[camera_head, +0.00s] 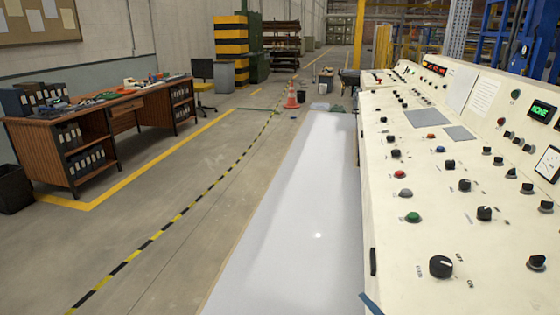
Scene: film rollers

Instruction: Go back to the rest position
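Neither of my grippers shows in the head view, and no part of my arms can be made out for certain. The control panel (420,245) fills the right side, with a sloped cream top that carries several knobs and coloured buttons. A large black knob (441,266) sits near its front, with a green button (413,217) behind it. A small display (540,111) with green text is on the raised back part at the right.
A white floor strip (290,220) runs along the panel's left side and looks clear. A yellow-black line (185,211) lies left of it. A wooden desk (110,130) stands at the left, with a black bin (14,188). An orange cone (291,99) stands farther back.

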